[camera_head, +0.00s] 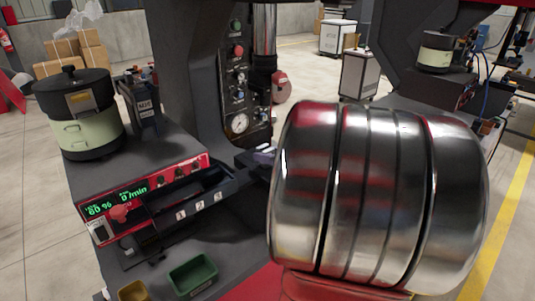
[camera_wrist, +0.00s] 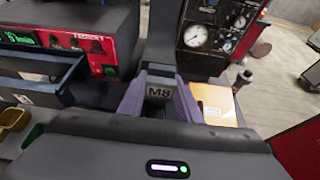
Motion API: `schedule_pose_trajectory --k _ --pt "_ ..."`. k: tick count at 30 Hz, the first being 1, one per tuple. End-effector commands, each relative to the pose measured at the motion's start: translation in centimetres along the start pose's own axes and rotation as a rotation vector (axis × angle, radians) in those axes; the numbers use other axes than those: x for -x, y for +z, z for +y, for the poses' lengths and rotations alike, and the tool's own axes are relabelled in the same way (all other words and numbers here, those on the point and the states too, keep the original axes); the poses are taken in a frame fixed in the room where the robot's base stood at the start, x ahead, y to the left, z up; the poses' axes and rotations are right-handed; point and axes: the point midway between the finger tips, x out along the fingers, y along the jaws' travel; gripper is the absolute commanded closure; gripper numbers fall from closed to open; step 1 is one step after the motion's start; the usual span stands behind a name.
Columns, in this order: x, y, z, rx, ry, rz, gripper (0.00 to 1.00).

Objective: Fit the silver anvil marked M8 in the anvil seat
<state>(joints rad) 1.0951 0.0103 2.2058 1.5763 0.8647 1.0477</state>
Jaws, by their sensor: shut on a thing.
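My gripper (camera_wrist: 158,95) is shut on the anvil marked M8 (camera_wrist: 158,91), which sits between its two grey-purple fingers in the wrist view. The fingers are in front of the dark press column (camera_head: 190,70). A small purplish part of my gripper (camera_head: 263,154) shows in the head view, at the press's foot; the anvil cannot be made out there. I cannot make out the anvil seat in either view, nor whether the anvil touches anything.
The red control box (camera_head: 150,192) with green digits stands left of the press, above a dark tray (camera_head: 185,205) numbered 1 to 3. A green bin (camera_head: 193,275) and yellow bin (camera_head: 134,291) lie in front. A yellow-and-white card (camera_wrist: 218,103) is right of the fingers. Gauges (camera_wrist: 196,36) stand behind.

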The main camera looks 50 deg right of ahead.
Motion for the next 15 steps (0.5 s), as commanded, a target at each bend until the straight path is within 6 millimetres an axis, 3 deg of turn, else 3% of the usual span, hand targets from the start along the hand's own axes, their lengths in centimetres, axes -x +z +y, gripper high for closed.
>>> schedule_pose_trajectory --k 15 --pt "-0.36 -0.81 0.03 -0.001 0.001 0.0 1.0"
